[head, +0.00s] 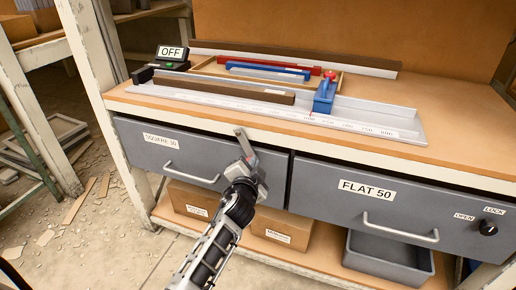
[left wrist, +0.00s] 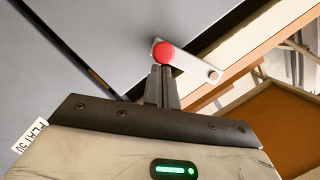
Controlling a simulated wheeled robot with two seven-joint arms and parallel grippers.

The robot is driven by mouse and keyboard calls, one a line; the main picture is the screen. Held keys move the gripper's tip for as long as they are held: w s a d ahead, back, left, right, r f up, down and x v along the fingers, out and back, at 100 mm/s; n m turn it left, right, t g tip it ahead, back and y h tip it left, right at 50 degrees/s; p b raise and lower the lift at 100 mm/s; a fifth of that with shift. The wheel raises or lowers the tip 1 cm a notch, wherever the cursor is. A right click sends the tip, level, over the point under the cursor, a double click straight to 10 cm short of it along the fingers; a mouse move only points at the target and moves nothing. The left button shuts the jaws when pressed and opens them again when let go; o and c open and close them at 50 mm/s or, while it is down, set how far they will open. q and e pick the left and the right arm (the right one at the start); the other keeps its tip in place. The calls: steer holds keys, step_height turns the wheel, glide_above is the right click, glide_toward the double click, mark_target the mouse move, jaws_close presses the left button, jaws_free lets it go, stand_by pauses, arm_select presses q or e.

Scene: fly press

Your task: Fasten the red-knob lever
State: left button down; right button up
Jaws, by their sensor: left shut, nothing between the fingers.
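In the left wrist view the lever is a pale grey bar (left wrist: 195,65) with a red knob (left wrist: 164,52) at one end and a small pivot at the other. My left gripper (head: 241,134) is shut and empty in front of the grey drawers in the head view. In the left wrist view its fingers (left wrist: 162,78) point at the knob, which appears just beyond the tips; I cannot tell whether they touch. I cannot make out this bar in the head view. My right gripper is not in view.
On the bench, a blue block (head: 324,96) with a red ball on top stands by a grey rail (head: 370,122). Two drawers bear handles (head: 400,229). A grey bin (head: 388,262) and cardboard boxes (head: 283,229) sit below.

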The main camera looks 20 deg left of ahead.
arm_select(q)
steer(key=a+m+b, duration=0.1)
steer(key=a+f+m+b, duration=0.1)
steer(key=m, duration=0.1)
steer(key=a+f+m+t+y+b, duration=0.1)
steer(key=b, duration=0.1)
steer(key=shift+s+a+f+m, duration=0.1)
steer(key=shift+s+m, duration=0.05)
steer(key=shift+m, duration=0.25)
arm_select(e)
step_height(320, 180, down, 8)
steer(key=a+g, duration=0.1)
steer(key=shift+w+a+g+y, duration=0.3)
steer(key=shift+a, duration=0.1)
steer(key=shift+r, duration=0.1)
arm_select(q)
steer(key=v, duration=1.2)
steer(key=shift+p, duration=0.3)
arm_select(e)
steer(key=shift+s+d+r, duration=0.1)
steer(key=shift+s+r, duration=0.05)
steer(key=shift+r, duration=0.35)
